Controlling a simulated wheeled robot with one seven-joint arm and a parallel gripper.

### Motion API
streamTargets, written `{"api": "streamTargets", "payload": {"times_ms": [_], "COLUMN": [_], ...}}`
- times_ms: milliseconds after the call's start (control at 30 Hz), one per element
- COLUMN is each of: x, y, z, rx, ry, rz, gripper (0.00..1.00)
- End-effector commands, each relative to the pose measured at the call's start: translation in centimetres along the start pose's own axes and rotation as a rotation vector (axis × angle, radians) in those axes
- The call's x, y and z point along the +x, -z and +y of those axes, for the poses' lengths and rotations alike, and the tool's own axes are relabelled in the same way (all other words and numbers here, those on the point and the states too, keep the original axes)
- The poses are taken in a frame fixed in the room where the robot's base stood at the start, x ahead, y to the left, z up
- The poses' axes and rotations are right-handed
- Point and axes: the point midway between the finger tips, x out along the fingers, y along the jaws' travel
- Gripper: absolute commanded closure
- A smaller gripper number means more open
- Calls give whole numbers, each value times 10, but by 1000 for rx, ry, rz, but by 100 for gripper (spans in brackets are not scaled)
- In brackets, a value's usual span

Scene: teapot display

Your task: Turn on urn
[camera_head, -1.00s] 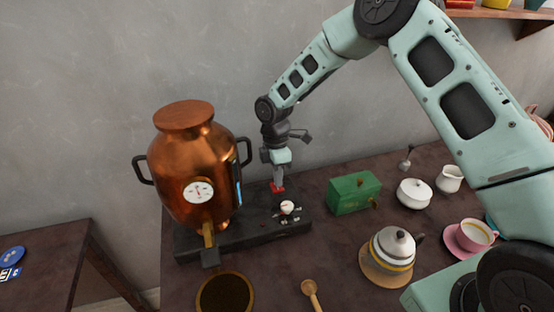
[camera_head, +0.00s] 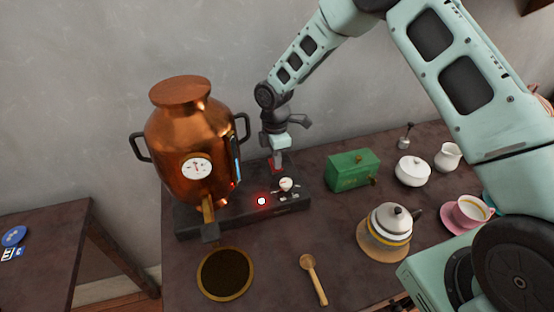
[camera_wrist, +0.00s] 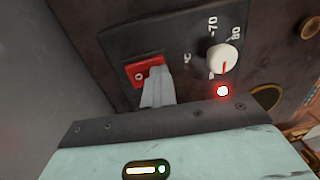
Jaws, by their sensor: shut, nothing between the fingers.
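The copper urn (camera_head: 188,135) stands on a dark base (camera_head: 236,210) at the left of the table, with a round gauge and a spout on its front. On the base, a red switch (camera_wrist: 141,73) sits beside a white dial (camera_wrist: 222,59) in the wrist view. A small indicator light (camera_wrist: 223,91) glows red below the dial; it also shows in the head view (camera_head: 261,201). My gripper (camera_wrist: 156,78) is shut and empty, its fingertips at the red switch, covering part of it. I cannot tell whether they press on it.
A green box (camera_head: 353,170), a teapot (camera_head: 391,224), a white lidded bowl (camera_head: 412,171), a creamer (camera_head: 447,156) and a pink cup (camera_head: 469,210) stand to the right. A wooden spoon (camera_head: 313,279) and a round dark dish (camera_head: 225,273) lie in front.

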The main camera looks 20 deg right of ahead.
Motion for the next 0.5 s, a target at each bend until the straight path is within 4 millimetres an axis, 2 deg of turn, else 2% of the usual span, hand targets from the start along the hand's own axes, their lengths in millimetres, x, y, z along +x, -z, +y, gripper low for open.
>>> {"api": "streamTargets", "payload": {"times_ms": [500], "x": [-6], "y": [0], "z": [15], "rx": [0], "ry": [0], "rz": [0], "gripper": [100]}}
